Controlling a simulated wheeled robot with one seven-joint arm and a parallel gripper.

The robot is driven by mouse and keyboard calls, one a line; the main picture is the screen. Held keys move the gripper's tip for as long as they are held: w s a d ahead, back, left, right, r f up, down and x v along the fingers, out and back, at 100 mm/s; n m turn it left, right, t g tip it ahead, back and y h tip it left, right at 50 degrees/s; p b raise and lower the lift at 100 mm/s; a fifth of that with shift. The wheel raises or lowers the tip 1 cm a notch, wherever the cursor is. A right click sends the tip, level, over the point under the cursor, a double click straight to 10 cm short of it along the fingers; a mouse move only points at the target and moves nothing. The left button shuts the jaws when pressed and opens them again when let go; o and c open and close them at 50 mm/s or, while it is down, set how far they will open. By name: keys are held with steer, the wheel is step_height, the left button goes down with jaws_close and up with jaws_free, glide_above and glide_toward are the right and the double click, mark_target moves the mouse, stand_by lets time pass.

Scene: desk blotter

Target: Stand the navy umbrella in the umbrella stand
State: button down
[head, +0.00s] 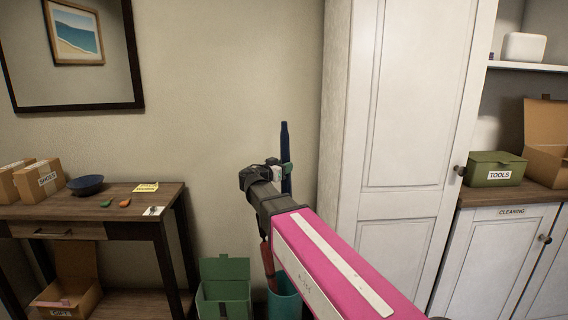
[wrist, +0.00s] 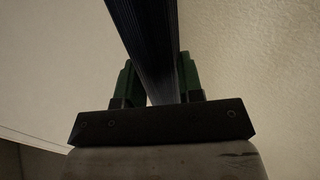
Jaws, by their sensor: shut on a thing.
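The navy umbrella (head: 285,150) is upright in the head view, its upper part rising above my gripper (head: 287,170). My gripper is shut on it. In the wrist view the dark ribbed shaft of the umbrella (wrist: 148,40) passes between the two green fingers of my gripper (wrist: 160,85). The teal umbrella stand (head: 284,302) is on the floor below, partly hidden by my pink arm. A red item (head: 267,257) stands out of it. The umbrella's lower end is hidden behind my arm, so I cannot tell whether it is inside the stand.
A green open box (head: 224,285) is on the floor left of the stand. A dark table (head: 110,196) with a bowl (head: 86,185) and small boxes is further left. A tall white cupboard (head: 405,110) is close on the right.

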step_height(320, 180, down, 23)
stand_by(2.7)
steer(key=shift+f, duration=0.15)
steer(key=c, duration=0.7)
jaws_free()
steer(key=v, duration=1)
steer(key=shift+s+a, duration=0.25)
steer(key=shift+s, duration=0.05)
